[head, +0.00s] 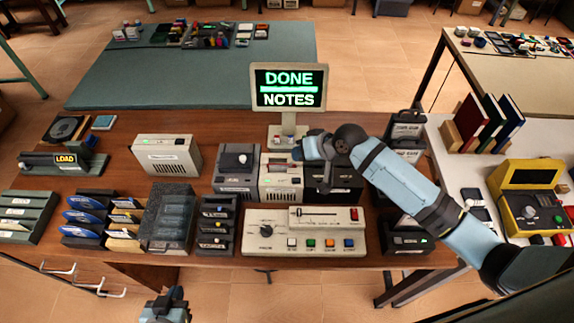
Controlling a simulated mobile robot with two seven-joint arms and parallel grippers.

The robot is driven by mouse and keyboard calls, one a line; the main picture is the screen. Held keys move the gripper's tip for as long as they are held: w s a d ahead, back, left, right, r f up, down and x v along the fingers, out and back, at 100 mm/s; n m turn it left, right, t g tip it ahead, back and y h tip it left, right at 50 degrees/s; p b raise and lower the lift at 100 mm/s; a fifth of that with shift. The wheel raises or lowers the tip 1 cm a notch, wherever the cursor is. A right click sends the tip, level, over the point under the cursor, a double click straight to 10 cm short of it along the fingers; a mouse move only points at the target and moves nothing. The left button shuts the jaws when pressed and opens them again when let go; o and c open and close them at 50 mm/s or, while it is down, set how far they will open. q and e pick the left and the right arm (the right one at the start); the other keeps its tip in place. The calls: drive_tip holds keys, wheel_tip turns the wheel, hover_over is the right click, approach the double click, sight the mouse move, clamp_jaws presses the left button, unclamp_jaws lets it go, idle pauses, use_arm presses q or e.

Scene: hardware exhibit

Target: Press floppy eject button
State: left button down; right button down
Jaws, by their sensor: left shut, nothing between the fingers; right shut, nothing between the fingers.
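A beige drive-like unit (281,178) stands mid-table, between a grey unit (237,168) and a black unit (343,178). Which unit is the floppy drive is uncertain, and its eject button is too small to make out. My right gripper (312,148) reaches in from the right, over the back of the beige and black units and below the monitor. It is shut and empty; contact with a unit cannot be told. It hides part of the black unit. My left gripper (168,305) is shut and empty at the bottom edge, in front of the table.
A monitor (289,88) reading "DONE NOTES" stands behind the units. A control panel (303,231) with coloured buttons lies in front. Floppy racks (85,218) and a beige box (166,156) are left. A yellow device (531,201) is on the right table.

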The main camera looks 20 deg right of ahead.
sight(298, 178)
use_arm(q)
drive_tip(key=shift+s+a, duration=0.1)
drive_tip(key=shift+s, duration=0.05)
use_arm(e)
drive_tip(key=shift+w+r, duration=0.2)
drive_tip(key=shift+r, duration=0.1)
use_arm(q)
drive_tip(key=shift+s, duration=0.1)
use_arm(e)
drive_tip(key=shift+s, duration=0.1)
use_arm(q)
drive_tip(key=shift+r, duration=0.1)
